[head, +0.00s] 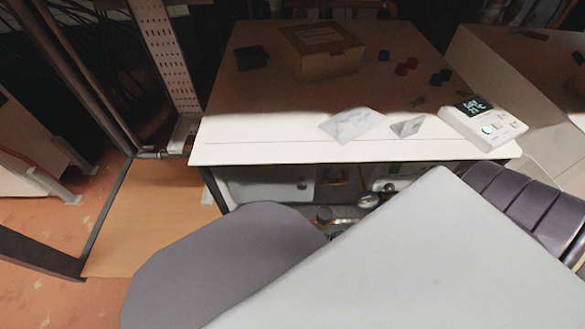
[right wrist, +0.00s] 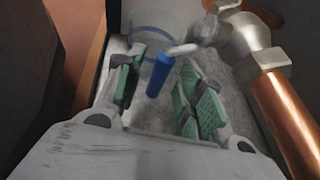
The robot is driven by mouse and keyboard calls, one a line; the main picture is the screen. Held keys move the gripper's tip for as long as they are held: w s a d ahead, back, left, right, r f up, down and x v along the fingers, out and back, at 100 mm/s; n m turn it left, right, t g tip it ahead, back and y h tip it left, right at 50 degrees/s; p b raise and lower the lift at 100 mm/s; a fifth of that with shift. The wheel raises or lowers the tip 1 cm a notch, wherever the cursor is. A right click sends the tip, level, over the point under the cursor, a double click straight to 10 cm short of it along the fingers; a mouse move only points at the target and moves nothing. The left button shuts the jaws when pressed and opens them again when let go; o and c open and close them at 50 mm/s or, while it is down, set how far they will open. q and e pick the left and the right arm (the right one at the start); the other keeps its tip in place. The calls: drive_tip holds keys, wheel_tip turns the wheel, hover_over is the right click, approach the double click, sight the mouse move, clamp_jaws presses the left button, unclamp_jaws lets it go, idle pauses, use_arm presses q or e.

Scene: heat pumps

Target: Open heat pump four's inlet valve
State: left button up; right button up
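In the right wrist view a valve lever with a blue grip (right wrist: 160,75) hangs from a metal valve body and fitting (right wrist: 245,45) on a copper pipe (right wrist: 285,115). My right gripper (right wrist: 162,88) is open, with its green-padded fingers on either side of the blue grip. Gaps show between the grip and both pads. In the head view the right gripper and this lever are hidden behind my own large pale arm part. Pipework with a gauge (head: 369,200) shows partly under the table. My left gripper is not in view.
A white-topped table (head: 260,150) stands above the pipework, its front edge overhanging. On it are a cardboard box (head: 322,50), a controller with a display (head: 484,122), papers (head: 352,124) and small coloured caps. A metal frame post stands at left.

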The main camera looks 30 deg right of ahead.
drive_tip(key=shift+c, duration=0.4)
clamp_jaws()
